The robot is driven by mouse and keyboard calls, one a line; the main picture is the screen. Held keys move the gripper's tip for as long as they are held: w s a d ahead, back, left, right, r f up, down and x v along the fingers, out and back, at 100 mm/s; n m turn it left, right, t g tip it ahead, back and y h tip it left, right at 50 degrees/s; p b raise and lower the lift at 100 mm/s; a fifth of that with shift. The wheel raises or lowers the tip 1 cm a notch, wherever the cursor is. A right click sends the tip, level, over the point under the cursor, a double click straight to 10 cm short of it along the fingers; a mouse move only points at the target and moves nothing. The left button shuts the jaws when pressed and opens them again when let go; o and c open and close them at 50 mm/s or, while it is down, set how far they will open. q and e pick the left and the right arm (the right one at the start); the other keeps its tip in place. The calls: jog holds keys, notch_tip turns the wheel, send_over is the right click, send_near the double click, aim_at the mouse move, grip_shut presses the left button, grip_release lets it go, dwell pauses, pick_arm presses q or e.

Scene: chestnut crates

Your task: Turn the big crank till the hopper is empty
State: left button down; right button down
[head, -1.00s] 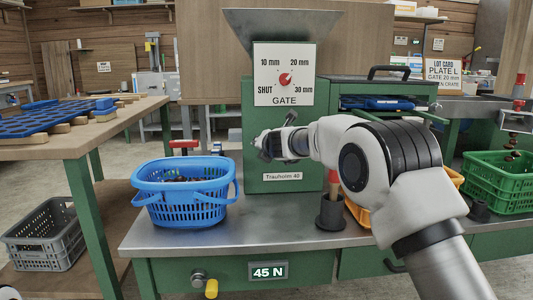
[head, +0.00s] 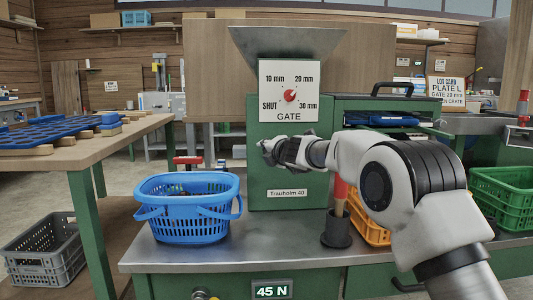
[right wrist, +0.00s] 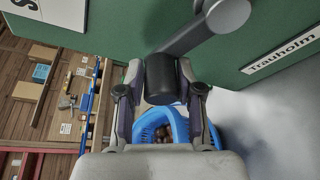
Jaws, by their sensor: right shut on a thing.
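The green machine (head: 262,170) stands on the steel bench, with a grey hopper (head: 285,45) on top. The hopper's inside is hidden from this angle. Its white gate dial (head: 289,108) has a red knob (head: 290,95). My right gripper (head: 272,150) is in front of the machine below the dial. In the right wrist view, its fingers are closed around the dark crank handle (right wrist: 160,80), and the grey crank arm (right wrist: 200,28) runs up to the right. The arm hides most of the crank in the head view. My left gripper is not in view.
A blue basket (head: 188,215) sits left of the machine; brown chestnuts show inside it in the wrist view. A dark cup (head: 337,230) with a red-topped tool, an orange crate (head: 375,215) and a green crate (head: 505,195) are to the right. A wooden table (head: 75,155) is at left.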

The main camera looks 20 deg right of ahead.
jog(key=shift+d+r, duration=0.25)
jog(key=shift+r, duration=0.15)
jog(key=c, duration=0.8)
grip_release()
jog(key=shift+d+f, duration=0.1)
jog(key=shift+f, duration=0.15)
jog(key=shift+s, duration=0.1)
jog(key=shift+s, duration=0.55)
jog(key=v, duration=1)
jog(key=shift+s+d+r, duration=0.1)
jog(key=shift+s+r, duration=0.05)
jog(key=shift+s, duration=0.15)
